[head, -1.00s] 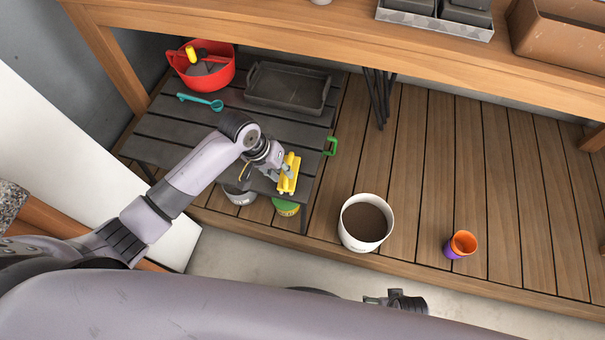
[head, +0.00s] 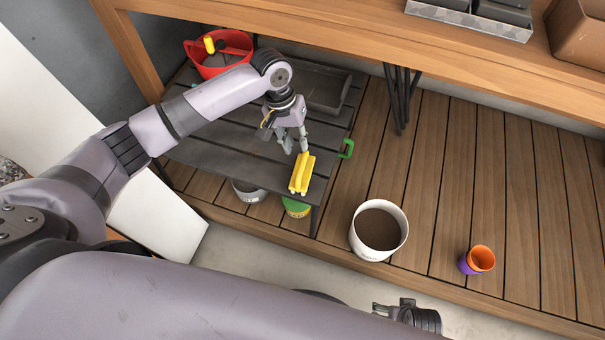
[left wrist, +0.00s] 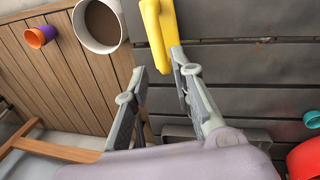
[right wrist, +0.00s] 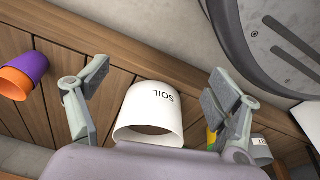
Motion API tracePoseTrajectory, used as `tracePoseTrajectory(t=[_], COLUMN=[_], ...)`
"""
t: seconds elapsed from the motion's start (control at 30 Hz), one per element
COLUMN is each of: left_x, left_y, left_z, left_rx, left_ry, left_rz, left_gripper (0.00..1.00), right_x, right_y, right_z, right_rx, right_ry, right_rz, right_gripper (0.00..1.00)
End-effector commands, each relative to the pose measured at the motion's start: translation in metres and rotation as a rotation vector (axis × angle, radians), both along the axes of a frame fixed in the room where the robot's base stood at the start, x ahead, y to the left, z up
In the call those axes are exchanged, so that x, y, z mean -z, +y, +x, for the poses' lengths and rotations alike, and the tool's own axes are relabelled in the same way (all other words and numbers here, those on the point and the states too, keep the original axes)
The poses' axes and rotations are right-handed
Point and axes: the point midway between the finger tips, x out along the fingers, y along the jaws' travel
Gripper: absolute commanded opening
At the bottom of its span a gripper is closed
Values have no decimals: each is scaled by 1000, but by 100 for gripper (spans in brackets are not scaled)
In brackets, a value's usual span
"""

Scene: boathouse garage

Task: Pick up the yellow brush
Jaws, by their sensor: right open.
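The yellow brush (head: 302,173) lies near the front right corner of the low dark slatted table (head: 215,153). My left gripper (head: 294,147) is just behind it in the head view, its fingers apart and empty. In the left wrist view the brush (left wrist: 158,35) is at the top, by the tip of the right finger; I cannot tell whether they touch. My right gripper (head: 378,308) is low at the front, away from the brush. It is open and empty in the right wrist view (right wrist: 160,75).
A red bucket (head: 215,66) and a dark tray (head: 325,90) are at the table's back. A white soil pot (head: 356,240) and an orange cup (head: 482,258) stand on the wooden deck. The workbench (head: 350,45) overhangs the back. Pots sit below the table.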

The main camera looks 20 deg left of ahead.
Motion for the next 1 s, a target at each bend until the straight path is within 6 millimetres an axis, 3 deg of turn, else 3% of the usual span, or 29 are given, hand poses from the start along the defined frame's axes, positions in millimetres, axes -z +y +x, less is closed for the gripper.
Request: tracePoseTrajectory(t=[0.1,0.43,0.7,1.0], left_x=[23,46,84,93], left_y=[-5,-9,-17,-19], left_z=[0,0,1,1], left_rx=[1,2,1,2], left_ry=[2,1,1,-1], left_rz=[0,0,1,0], left_gripper=[23,23,23,23], right_x=[-13,-32,-65,-78], right_y=[1,2,3,3], right_z=[8,17,27,29], right_rx=[2,4,7,8], right_ry=[-10,-20,-40,-43], right_rz=[1,2,4,3], right_gripper=[85,85,85,85])
